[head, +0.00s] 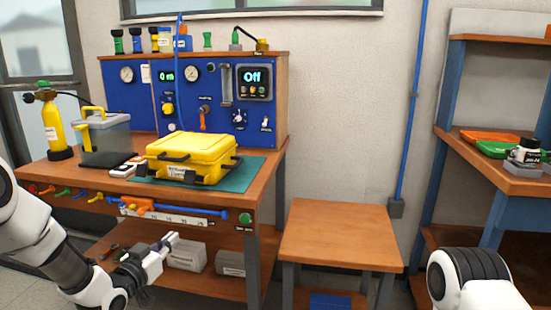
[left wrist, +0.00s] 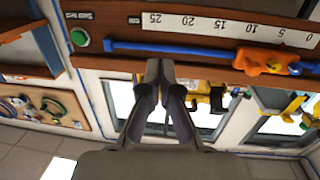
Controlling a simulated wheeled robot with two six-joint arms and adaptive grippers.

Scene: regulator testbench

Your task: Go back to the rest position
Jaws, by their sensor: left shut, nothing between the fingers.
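My left gripper (head: 168,243) is shut and empty, low in front of the bench's front edge, below the ruler strip. In the left wrist view its two fingers (left wrist: 161,85) meet at the middle, with the bench front above them. My right arm shows only as a white and black link at the lower right of the head view. My right gripper is not in view.
The wooden bench (head: 262,168) carries a closed yellow case (head: 190,150) on a green mat, a blue panel (head: 225,98) and a yellow cylinder (head: 54,128). A lower wooden table (head: 340,230) stands right of it. A shelf unit (head: 490,170) is at far right.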

